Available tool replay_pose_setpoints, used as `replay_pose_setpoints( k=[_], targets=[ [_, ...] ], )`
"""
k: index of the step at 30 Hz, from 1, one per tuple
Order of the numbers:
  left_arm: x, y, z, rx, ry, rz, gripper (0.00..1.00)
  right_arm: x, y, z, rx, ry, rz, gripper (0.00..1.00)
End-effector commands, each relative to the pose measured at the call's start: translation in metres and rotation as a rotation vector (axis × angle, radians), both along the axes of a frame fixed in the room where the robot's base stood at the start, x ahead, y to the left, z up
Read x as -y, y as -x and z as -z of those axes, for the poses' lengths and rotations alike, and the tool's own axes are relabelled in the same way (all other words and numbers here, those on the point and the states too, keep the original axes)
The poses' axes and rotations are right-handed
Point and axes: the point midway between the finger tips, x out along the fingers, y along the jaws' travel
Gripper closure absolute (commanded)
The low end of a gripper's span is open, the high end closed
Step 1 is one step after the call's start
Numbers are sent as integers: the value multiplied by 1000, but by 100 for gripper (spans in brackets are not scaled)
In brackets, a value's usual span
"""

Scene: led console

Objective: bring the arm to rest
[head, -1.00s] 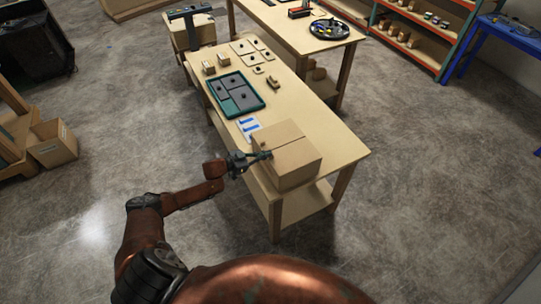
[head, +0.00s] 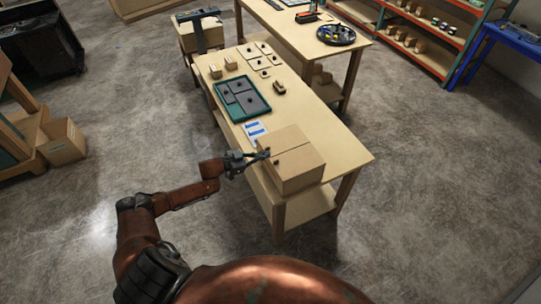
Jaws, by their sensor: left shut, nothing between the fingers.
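My left arm comes in from the lower left, bent at the elbow. My left gripper (head: 262,156) is shut and empty, at the left edge of a closed cardboard box (head: 296,165) on the near end of the wooden table (head: 325,133). Its fingertips are close to the box's top edge; I cannot tell whether they touch it. My right gripper is not in view.
A teal tray (head: 220,98) with grey panels, a blue and white card (head: 254,129) and small tiles lie farther along the table. A second table (head: 290,32) stands behind. The grey floor (head: 420,220) at right is clear.

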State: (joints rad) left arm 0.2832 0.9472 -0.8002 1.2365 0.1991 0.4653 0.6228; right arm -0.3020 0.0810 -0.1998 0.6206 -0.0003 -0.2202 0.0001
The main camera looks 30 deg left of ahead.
Motion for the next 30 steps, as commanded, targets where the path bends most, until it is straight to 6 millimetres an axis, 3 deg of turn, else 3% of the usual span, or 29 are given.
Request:
replay_pose_setpoints(
  k=[3,9,19,22,26,30],
  targets=[
    [-14,22,-2,-2,1,3,100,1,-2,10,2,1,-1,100],
    [-31,46,-10,-1,2,2,100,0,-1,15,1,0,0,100],
    [-37,54,-16,2,4,2,100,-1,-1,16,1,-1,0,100],
    [-39,55,-9,-1,1,-6,100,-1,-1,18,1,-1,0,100],
    [-50,57,36,-23,-20,-66,100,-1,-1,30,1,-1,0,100],
    [-73,73,128,-84,-75,-183,100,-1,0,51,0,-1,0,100]
  ],
)
